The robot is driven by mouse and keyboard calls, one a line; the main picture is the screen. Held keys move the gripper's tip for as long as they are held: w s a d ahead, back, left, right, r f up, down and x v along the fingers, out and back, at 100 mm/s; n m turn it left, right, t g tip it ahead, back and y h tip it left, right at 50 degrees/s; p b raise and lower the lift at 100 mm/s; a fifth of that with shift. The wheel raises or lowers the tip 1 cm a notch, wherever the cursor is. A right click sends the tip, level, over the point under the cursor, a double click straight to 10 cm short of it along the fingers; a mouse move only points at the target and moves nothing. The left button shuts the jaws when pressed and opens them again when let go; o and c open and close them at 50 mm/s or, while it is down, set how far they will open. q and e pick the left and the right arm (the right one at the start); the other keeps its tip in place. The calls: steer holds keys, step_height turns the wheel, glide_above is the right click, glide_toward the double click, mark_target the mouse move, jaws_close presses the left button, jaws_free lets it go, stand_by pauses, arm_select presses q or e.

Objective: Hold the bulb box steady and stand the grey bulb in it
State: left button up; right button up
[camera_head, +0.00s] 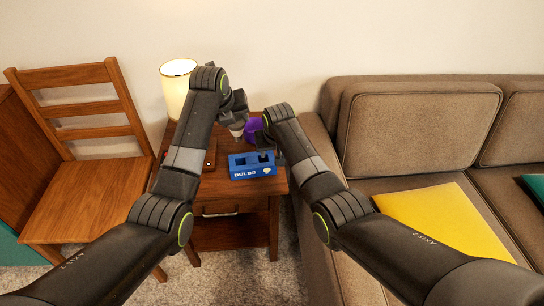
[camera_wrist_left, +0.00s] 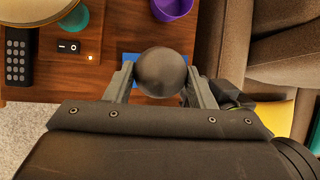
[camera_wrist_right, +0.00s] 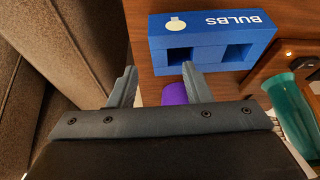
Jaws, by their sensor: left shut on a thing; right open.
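The blue bulb box (camera_head: 252,173) stands on the side table, with its BULBS label toward the front. In the right wrist view the box (camera_wrist_right: 222,47) shows two square openings, both empty. My left gripper (camera_head: 238,122) is above the table behind the box, shut on the grey bulb. The round dark-grey bulb (camera_wrist_left: 161,72) sits between its fingers in the left wrist view, with part of the box behind it. My right gripper (camera_wrist_right: 159,68) is open at one end of the box, with one fingertip close to an opening. Contact with the box cannot be told.
A purple cup (camera_head: 253,127) stands behind the box. A lit lamp (camera_head: 177,85) is at the table's back left.

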mark_target(233, 130)
steer(key=shift+x, duration=1.9)
steer(key=shift+w+f, duration=0.3)
steer(key=shift+f, duration=0.25)
jaws_close()
arm_select(q)
step_height(233, 130, down, 5)
steer(key=shift+f, duration=0.2)
